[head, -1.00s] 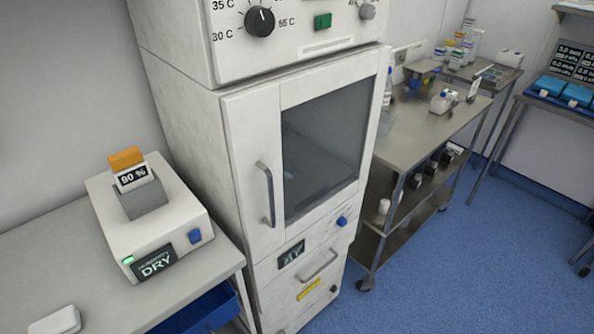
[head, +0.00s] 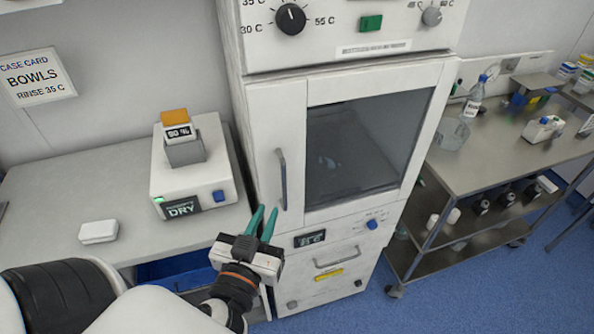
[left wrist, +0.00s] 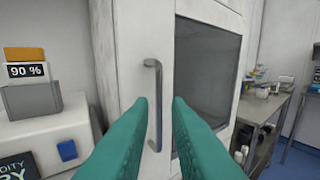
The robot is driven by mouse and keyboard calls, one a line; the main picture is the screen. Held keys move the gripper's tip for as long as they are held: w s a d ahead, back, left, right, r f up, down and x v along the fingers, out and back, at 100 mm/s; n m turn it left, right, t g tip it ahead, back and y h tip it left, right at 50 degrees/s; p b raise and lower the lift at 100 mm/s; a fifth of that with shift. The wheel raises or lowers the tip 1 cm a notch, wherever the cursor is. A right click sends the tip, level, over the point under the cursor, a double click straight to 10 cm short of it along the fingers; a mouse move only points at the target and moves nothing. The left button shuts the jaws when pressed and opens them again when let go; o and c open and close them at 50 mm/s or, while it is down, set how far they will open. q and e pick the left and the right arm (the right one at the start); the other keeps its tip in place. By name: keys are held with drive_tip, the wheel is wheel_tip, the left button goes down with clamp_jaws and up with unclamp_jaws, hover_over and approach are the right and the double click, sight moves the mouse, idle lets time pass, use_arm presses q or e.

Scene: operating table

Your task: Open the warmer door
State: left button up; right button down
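The warmer door (head: 275,150) is closed on the tall white cabinet, with a dark window (head: 365,150) and a grey vertical bar handle (head: 282,180) on its left side. My left gripper (head: 263,222) is just below and left of the handle in the head view, its green fingers apart. In the left wrist view the open fingers (left wrist: 159,100) point at the door, and the handle (left wrist: 153,100) shows between them. They do not grip it; whether the handle's lower end lies between the fingertips I cannot tell. My right gripper is not in view.
A white humidity device (head: 195,175) and a small white box (head: 98,231) stand on the left counter (head: 130,165). Below the door is a drawer with a handle (head: 338,258). A steel cart (head: 480,165) with bottles stands at the right.

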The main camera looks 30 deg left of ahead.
sight(283, 177)
use_arm(q)
drive_tip(key=b+x, duration=0.1)
drive_tip(key=x, duration=0.2)
drive_tip(key=b+x, duration=0.2)
drive_tip(key=x, duration=0.1)
drive_tip(key=shift+s+f, duration=0.1)
drive_tip(key=shift+f, duration=0.15)
drive_tip(key=x, duration=0.5)
drive_tip(key=shift+s+a+r, duration=0.1)
drive_tip(key=shift+r, duration=0.15)
drive_tip(key=shift+w+a+f+p, duration=0.15)
drive_tip(key=shift+w+p, duration=0.15)
drive_tip(key=shift+w, duration=0.3)
drive_tip(key=shift+c, duration=0.6)
clamp_jaws()
